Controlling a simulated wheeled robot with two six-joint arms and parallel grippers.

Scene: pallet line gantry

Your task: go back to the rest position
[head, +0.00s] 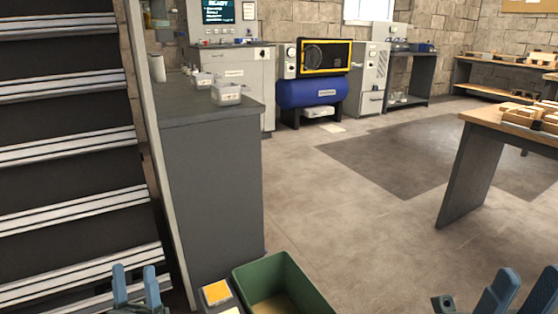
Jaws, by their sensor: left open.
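My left gripper (136,286) is at the bottom left in the head view. Its two blue fingers point up and stand apart with nothing between them, in front of the lower steps of the staircase. My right gripper (522,291) is at the bottom right corner, cut off by the picture edge. Blue finger parts show there over bare floor, but how far apart they are is not clear. I see no object at either gripper.
A green bin (299,277) stands low between the grippers, beside a small box with a yellow top (216,292). Steep stairs (60,112) fill the left, next to a grey cabinet (212,190). A wooden-topped table (476,117) stands right. The middle floor is clear.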

